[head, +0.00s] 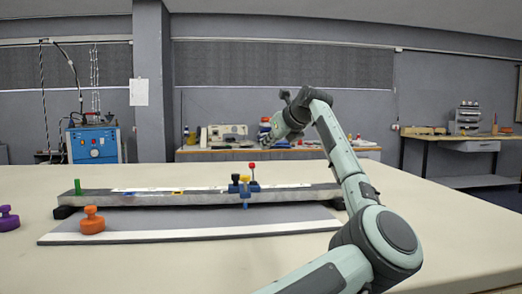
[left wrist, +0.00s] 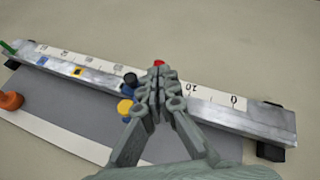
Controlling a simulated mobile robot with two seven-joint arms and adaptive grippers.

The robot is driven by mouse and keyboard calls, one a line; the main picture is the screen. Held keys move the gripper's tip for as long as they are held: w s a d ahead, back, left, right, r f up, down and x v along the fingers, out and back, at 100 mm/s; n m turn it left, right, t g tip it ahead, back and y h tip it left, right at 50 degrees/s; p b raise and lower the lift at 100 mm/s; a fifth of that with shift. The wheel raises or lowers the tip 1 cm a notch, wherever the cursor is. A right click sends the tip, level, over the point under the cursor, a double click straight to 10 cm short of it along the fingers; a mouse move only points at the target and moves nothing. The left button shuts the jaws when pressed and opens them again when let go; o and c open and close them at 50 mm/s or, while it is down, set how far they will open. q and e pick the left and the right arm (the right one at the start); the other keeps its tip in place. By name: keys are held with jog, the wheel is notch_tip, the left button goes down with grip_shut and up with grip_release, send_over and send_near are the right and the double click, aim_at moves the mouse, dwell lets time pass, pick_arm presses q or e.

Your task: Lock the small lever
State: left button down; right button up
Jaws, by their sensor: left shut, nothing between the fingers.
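A blue clamp (head: 245,188) sits on a long metal ruler bar (head: 150,197). It carries a red-tipped lever (head: 252,167) standing upright, a black knob (head: 235,178) and a yellow knob (head: 244,178). I cannot tell which one is the small lever. My left gripper (head: 268,138) is shut and empty, behind and above the clamp in the head view. In the left wrist view its closed fingers (left wrist: 157,82) cover much of the clamp; the red tip (left wrist: 158,63) shows just beyond them, and the black knob (left wrist: 130,79) and yellow knob (left wrist: 124,106) show to their left. Contact cannot be told.
An orange knobbed piece (head: 92,221) stands on the grey plate (head: 190,222) before the bar. A purple piece (head: 8,219) is at the far left. A green peg (head: 77,186) stands at the bar's left end. The cloth table (head: 450,220) is clear at right.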

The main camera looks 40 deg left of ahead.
pick_arm(q)
jog(key=v, duration=0.6)
dwell(0.5)
